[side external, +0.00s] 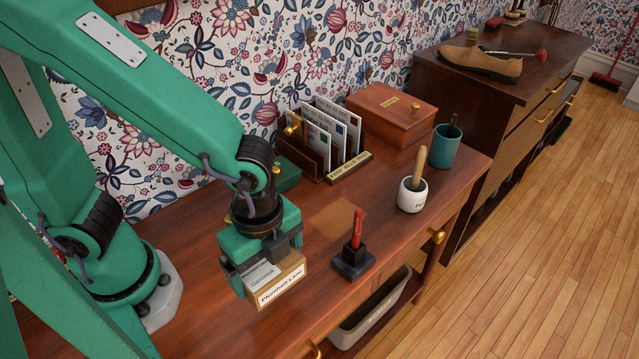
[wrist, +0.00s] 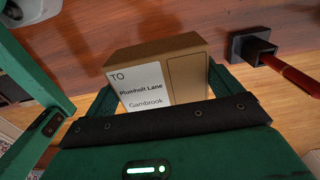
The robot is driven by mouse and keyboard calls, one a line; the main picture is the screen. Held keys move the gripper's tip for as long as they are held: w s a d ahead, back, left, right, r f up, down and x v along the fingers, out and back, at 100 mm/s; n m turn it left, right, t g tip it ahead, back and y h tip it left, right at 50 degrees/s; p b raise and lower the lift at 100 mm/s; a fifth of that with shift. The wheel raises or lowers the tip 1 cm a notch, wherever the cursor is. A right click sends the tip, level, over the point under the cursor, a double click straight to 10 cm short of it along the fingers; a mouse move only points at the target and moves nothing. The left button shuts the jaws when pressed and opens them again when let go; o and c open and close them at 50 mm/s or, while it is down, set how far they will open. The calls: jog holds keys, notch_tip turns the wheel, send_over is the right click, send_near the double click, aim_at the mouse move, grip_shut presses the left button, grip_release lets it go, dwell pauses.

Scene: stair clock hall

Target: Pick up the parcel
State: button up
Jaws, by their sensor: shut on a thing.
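The parcel (side external: 281,281) is a small brown cardboard box with a white address label reading "Plumholt Lane" and "Gambrook". My green gripper (side external: 262,270) is shut on it, pointing down over the front part of the wooden table (side external: 190,290). In the wrist view the parcel (wrist: 165,75) sits between the two green fingers, label towards the camera. The side view does not clearly show whether its underside touches the table.
A red pen in a dark stand (side external: 352,262) is close to the right of the parcel. Behind are a letter rack (side external: 330,140), a wooden box (side external: 391,114), a white pot (side external: 411,195) and a teal mug (side external: 446,146). A bin (side external: 375,312) stands below the table.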

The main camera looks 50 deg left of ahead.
aim_at(257, 284)
jog(key=shift+s+d+r, duration=0.5)
jog(key=shift+s+r, duration=0.1)
jog(key=shift+s, duration=0.25)
jog(key=shift+s+d+r, duration=0.5)
jog(key=shift+s+r, duration=0.05)
jog(key=shift+s, duration=0.3)
jog(key=shift+r, duration=0.15)
